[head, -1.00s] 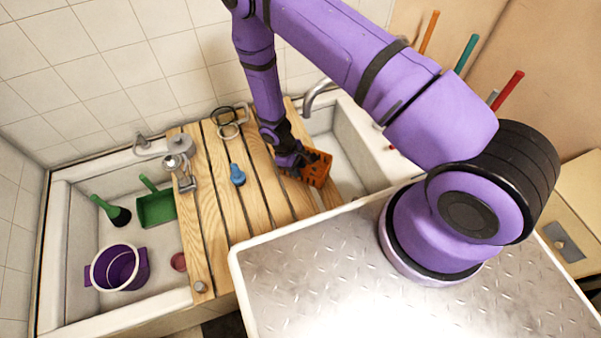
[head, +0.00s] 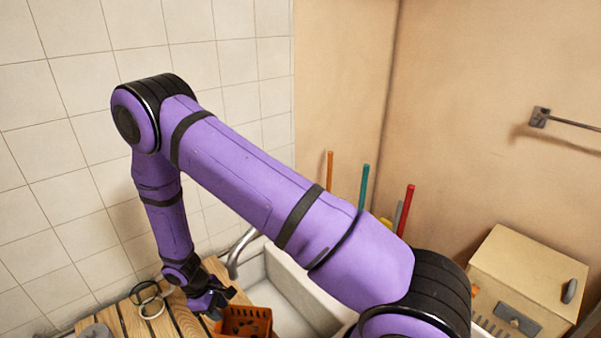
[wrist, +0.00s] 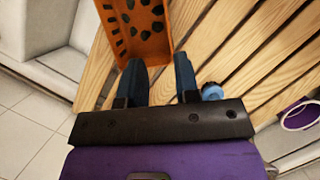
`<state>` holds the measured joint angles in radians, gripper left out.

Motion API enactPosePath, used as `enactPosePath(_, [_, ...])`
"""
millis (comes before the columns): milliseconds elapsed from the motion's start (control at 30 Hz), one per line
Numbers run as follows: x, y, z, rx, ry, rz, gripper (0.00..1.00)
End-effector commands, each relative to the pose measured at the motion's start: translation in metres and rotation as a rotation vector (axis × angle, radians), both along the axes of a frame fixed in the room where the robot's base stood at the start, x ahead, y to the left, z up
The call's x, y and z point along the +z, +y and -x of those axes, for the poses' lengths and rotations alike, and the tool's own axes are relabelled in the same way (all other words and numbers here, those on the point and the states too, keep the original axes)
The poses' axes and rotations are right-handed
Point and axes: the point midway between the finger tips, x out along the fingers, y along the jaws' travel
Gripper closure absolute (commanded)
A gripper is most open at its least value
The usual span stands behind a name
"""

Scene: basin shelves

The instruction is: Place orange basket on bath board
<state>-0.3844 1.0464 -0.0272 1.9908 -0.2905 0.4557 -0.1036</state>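The orange basket (head: 245,322), with dark holes in its walls, is at the right end of the slatted wooden bath board (head: 133,320), beside the sink. In the wrist view, the basket (wrist: 140,28) is at the top, over or on the board (wrist: 232,38); contact underneath is hidden. My gripper (head: 215,303) is low over the board at the basket's left side. In the wrist view, the fingers of my gripper (wrist: 160,75) are spread apart, with the basket's near edge at the fingertips. I cannot tell whether they touch it.
Two rings (head: 149,300) lie on the board left of my gripper. A blue object (wrist: 212,91) is beside the right finger. A purple bucket (wrist: 300,114) is at the right edge of the wrist view.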

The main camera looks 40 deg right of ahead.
Motion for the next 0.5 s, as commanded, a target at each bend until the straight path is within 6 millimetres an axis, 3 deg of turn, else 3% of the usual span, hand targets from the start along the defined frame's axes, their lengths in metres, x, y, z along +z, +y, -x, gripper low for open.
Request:
enactPosePath(233, [0.095,-0.008,-0.028,-0.09,-0.098,-0.029,0.7])
enactPosePath(500, [0.195,-0.026,-0.036,-0.188,-0.196,-0.063,0.7])
